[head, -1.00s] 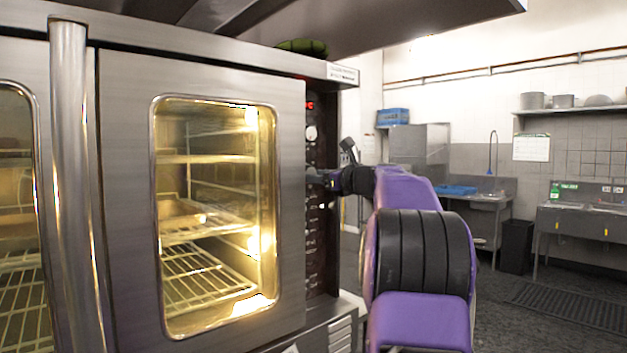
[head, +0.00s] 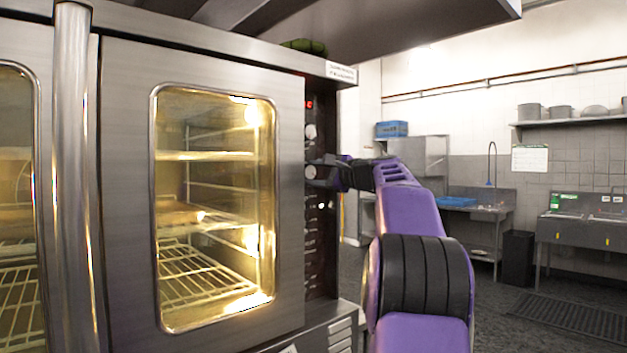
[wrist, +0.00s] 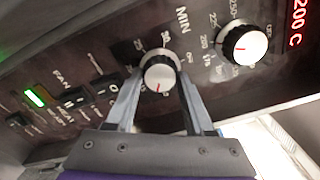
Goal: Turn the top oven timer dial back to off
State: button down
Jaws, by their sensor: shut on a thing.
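The oven's dark control panel (head: 322,235) runs down the right of the glass door. In the wrist view the timer dial (wrist: 162,74), marked MIN, has a white face with a red pointer mark. My gripper (wrist: 158,82) has one finger on each side of this dial and is shut on it. In the head view my gripper (head: 318,172) meets the panel just below another dial (head: 311,131). That temperature dial (wrist: 243,44) also shows at the upper right of the wrist view, beside a red "200 C" display (wrist: 299,22).
The lit oven door (head: 285,190) stands shut left of the panel, with a long vertical handle (head: 74,180). A steel overhang (head: 420,25) is above. FAN switches (wrist: 75,98) and a green light (wrist: 35,97) lie left of the timer dial. Floor to the right is open.

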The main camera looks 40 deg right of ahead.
jog(key=n+b, duration=0.2)
jog(key=n, duration=0.4)
jog(key=n+b, duration=0.2)
jog(key=n, duration=0.4)
jog(key=shift+n, duration=0.4)
jog(key=n+b, duration=0.1)
jog(key=n, duration=0.5)
jog(key=shift+a+r, duration=0.1)
jog(key=shift+r, duration=0.05)
jog(key=n, duration=0.6)
jog(key=shift+a+n, duration=0.1)
jog(key=shift+n, duration=0.3)
jog(key=shift+c, duration=1.4)
grip_release()
jog(key=shift+r, duration=0.1)
jog(key=shift+s, duration=0.1)
